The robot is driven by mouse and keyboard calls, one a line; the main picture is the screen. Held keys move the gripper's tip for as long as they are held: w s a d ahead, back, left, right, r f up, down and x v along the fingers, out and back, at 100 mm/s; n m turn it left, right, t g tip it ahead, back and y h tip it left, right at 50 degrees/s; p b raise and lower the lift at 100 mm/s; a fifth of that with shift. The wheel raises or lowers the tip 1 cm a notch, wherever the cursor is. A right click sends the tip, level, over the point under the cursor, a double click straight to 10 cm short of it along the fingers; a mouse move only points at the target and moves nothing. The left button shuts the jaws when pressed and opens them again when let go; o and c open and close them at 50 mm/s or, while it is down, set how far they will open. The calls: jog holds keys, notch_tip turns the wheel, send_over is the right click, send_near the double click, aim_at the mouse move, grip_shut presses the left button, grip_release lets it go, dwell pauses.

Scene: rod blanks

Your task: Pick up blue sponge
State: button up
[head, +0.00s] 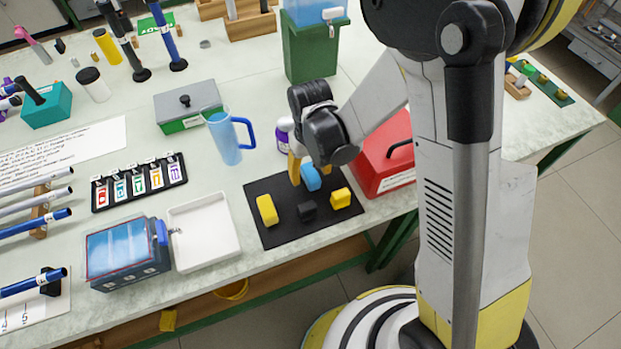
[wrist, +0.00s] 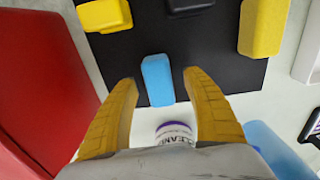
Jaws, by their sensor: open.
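The blue sponge (head: 311,178) lies on the back part of a black mat (head: 276,236). In the wrist view the blue sponge (wrist: 157,80) is a light blue block near the mat's edge, roughly centred ahead of the fingers. My gripper (head: 297,172) is over the back edge of the mat, beside the sponge in the head view. In the wrist view its two yellow fingers (wrist: 163,95) are spread wide, with the sponge's near end in line with the gap. Nothing is held. I cannot tell the exact height of the fingertips above the mat.
Two yellow blocks (head: 266,210) (head: 340,198) and a black block (head: 307,211) share the mat. A red box (head: 385,155) stands close on the right. A white-and-purple cleaner bottle (wrist: 175,133) is close behind the gripper. A blue pitcher (head: 224,138) stands to the left.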

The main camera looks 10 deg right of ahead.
aim_at(310, 172)
jog(key=shift+f, duration=0.85)
jog(key=shift+r, duration=0.1)
jog(key=shift+c, duration=0.5)
jog(key=c, duration=1)
jog(key=shift+o, duration=0.2)
notch_tip(310, 172, up, 10)
jog(key=p, duration=0.3)
jog(key=shift+p, duration=0.4)
jog(key=shift+c, duration=0.4)
